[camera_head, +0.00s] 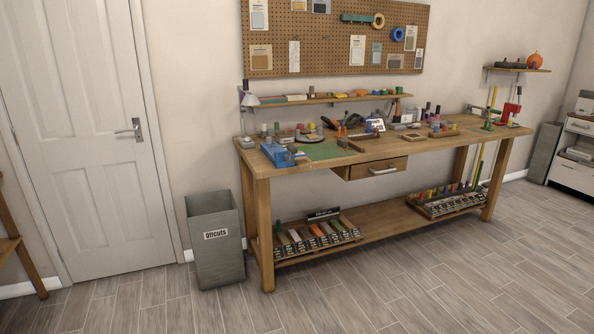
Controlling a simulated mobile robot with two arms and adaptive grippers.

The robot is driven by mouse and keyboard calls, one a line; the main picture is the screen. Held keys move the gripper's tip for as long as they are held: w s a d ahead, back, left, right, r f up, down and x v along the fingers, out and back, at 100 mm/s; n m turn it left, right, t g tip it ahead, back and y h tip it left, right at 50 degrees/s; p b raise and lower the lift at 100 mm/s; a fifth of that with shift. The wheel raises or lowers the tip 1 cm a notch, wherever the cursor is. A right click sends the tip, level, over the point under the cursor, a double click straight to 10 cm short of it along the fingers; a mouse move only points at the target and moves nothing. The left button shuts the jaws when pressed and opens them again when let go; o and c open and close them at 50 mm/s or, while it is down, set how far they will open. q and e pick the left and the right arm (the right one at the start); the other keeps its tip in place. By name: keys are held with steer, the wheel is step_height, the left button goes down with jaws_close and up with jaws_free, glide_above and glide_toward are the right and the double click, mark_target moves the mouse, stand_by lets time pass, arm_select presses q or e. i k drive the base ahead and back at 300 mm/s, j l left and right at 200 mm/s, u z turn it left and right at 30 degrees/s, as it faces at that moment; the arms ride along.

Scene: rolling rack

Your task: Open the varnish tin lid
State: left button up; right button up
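I cannot pick out the varnish tin or its lid for certain. Many small containers stand on the wooden workbench (262,225) and on the wall shelf above it, too small here to identify. Neither of my grippers shows in the head view. The workbench stands against the wall some way ahead of me.
A grey offcuts bin (213,262) stands left of the bench, near a closed white door (95,150). The bench has a drawer (376,170) and a lower shelf (380,232) holding trays. A pegboard (335,50) hangs above. The floor (400,300) in front is clear.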

mark_target(285, 132)
steer(key=i, duration=1.95)
